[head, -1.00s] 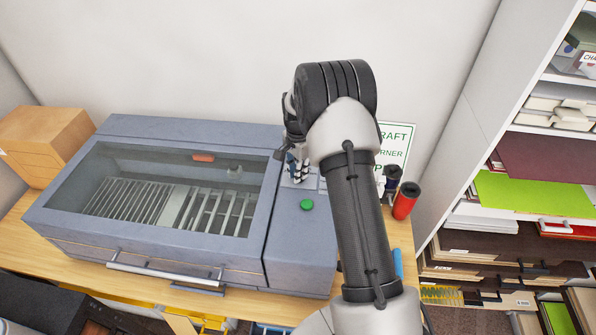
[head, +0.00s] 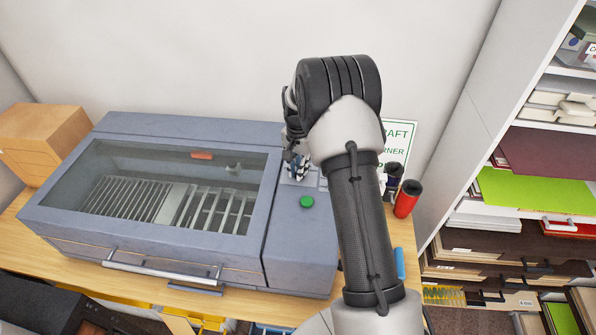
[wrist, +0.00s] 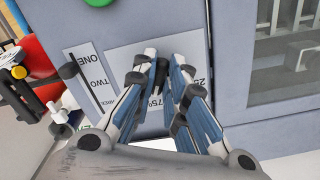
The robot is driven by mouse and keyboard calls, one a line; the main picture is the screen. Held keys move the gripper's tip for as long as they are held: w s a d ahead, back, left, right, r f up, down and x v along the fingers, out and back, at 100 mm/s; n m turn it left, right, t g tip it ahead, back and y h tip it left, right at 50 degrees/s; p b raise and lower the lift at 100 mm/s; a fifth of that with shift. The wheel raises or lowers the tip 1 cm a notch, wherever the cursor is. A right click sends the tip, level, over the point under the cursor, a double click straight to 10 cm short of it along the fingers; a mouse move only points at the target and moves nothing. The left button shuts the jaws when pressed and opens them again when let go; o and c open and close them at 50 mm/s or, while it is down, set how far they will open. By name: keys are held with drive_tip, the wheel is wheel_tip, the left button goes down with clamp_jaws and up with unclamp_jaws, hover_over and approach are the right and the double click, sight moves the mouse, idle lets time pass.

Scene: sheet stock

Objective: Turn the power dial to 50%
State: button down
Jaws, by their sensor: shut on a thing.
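The power dial (wrist: 161,74) shows as a small dark part between my fingers in the wrist view, on a white label plate (wrist: 122,62) of the blue-grey machine (head: 300,240). My gripper (wrist: 164,60) is shut on the dial, with its fingers on either side of it. The printed marks 75% and part of a 25 show beside the fingers, upside down. The fingers hide the other marks, and I cannot tell where the dial points. In the head view my gripper (head: 298,167) is at the back of the control panel, and my arm partly hides the panel.
A round green button (head: 306,202) is on the panel in front of my gripper. A smaller plate lettered ONE, TWO, THREE (wrist: 88,72) has a dark slider or switch. The machine's glass lid (head: 150,185) is left. Red and dark cylinders (head: 407,199) stand right.

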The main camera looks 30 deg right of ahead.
drive_tip(key=n+b, duration=0.1)
drive_tip(key=n, duration=0.3)
drive_tip(key=shift+d+b, duration=0.1)
drive_tip(key=shift+b, duration=0.25)
drive_tip(key=shift+s+n+b, duration=0.1)
drive_tip(key=shift+n+b, duration=0.35)
drive_tip(key=shift+n, duration=1.45)
drive_tip(key=c, duration=1.6)
unclamp_jaws()
drive_tip(key=shift+r, duration=0.1)
wheel_tip(320, 180, up, 12)
